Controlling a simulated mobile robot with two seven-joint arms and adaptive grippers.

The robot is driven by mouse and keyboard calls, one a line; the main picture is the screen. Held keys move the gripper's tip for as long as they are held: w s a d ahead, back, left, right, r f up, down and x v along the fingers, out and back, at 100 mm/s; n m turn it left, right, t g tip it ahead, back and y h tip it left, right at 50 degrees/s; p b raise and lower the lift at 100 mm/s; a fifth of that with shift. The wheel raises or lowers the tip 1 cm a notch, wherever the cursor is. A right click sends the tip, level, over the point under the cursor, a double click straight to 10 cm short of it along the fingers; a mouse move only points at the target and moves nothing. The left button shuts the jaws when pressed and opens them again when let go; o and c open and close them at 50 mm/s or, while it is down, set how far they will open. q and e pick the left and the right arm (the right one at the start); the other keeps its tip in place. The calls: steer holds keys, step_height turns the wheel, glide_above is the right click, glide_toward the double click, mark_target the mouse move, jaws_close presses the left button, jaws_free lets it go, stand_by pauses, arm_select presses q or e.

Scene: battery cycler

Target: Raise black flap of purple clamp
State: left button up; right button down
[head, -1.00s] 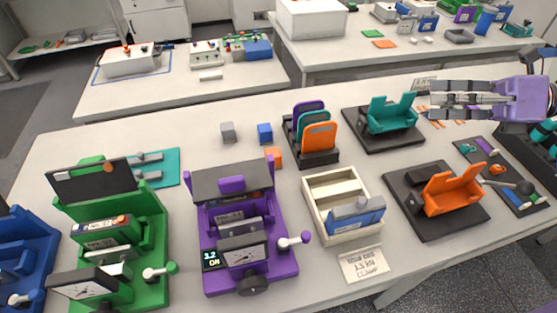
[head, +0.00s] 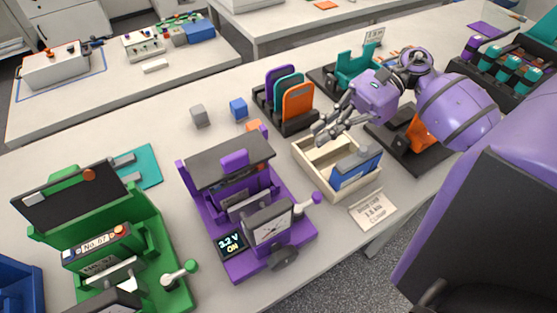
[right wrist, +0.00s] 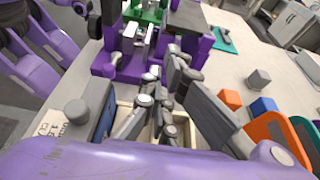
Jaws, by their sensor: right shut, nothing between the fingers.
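The purple clamp (head: 285,208) stands at the middle of the table in the head view, with a lit "3.2 V ON" display and a dial on its front. Its black flap (head: 205,165) lies low, nearly flat, across the top, with a purple tab on it. In the right wrist view the purple clamp (right wrist: 104,68) is ahead of the fingers, with the dark flap (right wrist: 187,17) at the upper right. My right gripper (head: 322,132) is shut and empty, above the wooden tray and right of the clamp, apart from the flap. My left gripper is not in view.
The wooden tray (head: 308,172) holds a blue-grey part. A rack of coloured plates (head: 297,104) stands behind it. Small grey (head: 199,116) and blue (head: 238,107) cubes lie behind the clamp. The green clamp (head: 150,235), at left, has its flap raised.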

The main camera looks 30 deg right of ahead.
steer(key=p+x, duration=0.3)
steer(key=x, duration=0.6)
steer(key=shift+r, duration=0.2)
steer(key=shift+a+f, duration=0.25)
steer(key=shift+a, duration=0.2)
steer(key=shift+f, duration=0.1)
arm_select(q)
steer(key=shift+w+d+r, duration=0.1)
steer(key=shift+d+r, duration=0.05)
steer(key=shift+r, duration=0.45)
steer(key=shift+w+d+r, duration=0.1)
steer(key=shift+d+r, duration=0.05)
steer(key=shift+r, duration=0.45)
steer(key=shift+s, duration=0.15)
arm_select(e)
steer(key=shift+w, duration=0.1)
